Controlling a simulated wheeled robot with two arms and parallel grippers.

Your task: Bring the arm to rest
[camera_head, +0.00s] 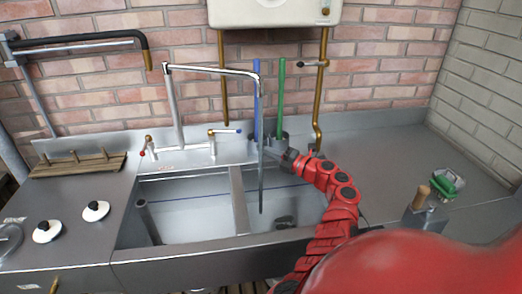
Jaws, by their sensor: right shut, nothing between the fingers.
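My right arm, red with dark joints, reaches in from the bottom right over the right basin of the sink. Its dark gripper (276,153) is at the back edge of the sink, just right of the hanging tap spout, and is shut with nothing visible in it. It is close to the foot of a blue upright stick (257,98) and a green upright stick (281,97); I cannot tell whether it touches them. My left gripper is not in view.
A steel double sink (190,208) with a tall tap (173,105) fills the middle. A wooden rack (78,166) and two white knobs (95,211) are at left. A green item (448,184) and a wooden-handled tool (420,197) stand at right. The back right counter is clear.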

